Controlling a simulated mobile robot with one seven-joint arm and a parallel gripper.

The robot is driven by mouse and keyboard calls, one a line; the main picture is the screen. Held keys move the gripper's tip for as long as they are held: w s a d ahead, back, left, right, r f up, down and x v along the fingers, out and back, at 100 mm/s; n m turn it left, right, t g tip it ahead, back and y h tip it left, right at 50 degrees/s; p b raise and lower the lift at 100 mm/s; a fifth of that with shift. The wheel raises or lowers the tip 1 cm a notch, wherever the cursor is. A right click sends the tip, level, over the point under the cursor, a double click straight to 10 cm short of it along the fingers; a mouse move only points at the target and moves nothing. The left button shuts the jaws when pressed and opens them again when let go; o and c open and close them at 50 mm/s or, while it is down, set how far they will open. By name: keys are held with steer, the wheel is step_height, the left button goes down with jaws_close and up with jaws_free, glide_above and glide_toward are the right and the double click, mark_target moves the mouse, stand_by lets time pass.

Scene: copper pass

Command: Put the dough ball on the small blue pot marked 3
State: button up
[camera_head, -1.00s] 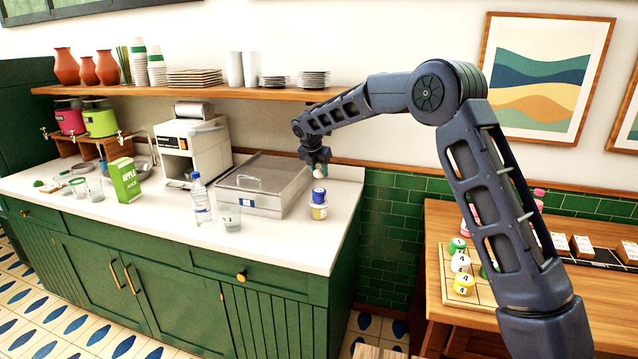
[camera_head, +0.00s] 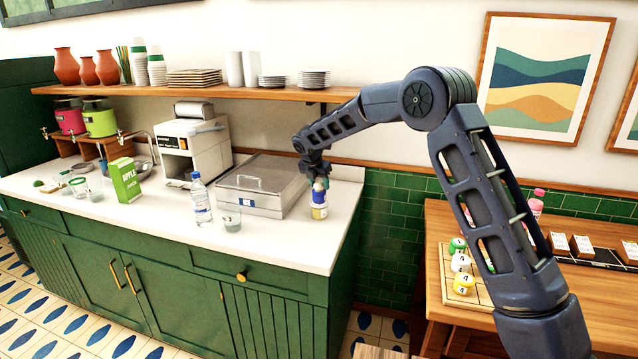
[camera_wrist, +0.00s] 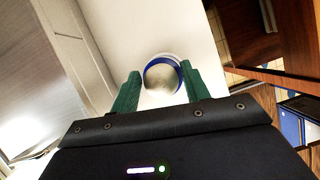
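The small blue pot (camera_head: 319,198) stands on the counter, stacked on a yellow pot (camera_head: 319,212). Its number cannot be read. My gripper (camera_head: 319,184) is right over the blue pot, pointing down. In the wrist view, the pale dough ball (camera_wrist: 161,77) sits snugly between the two green fingers of my gripper (camera_wrist: 161,72). The blue pot's rim (camera_wrist: 165,58) shows around the ball from above. The ball is low over the pot or on it; I cannot tell whether they touch.
A steel lidded box (camera_head: 262,186) stands close left of the pots. A glass (camera_head: 231,217) and a water bottle (camera_head: 200,199) are farther left. The counter (camera_head: 290,245) is clear in front. A shelf (camera_head: 215,93) hangs above. A wooden table (camera_head: 437,262) is at right.

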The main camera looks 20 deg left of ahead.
steer(key=shift+o, duration=0.7)
steer(key=shift+r, duration=0.2)
steer(key=v, duration=1.2)
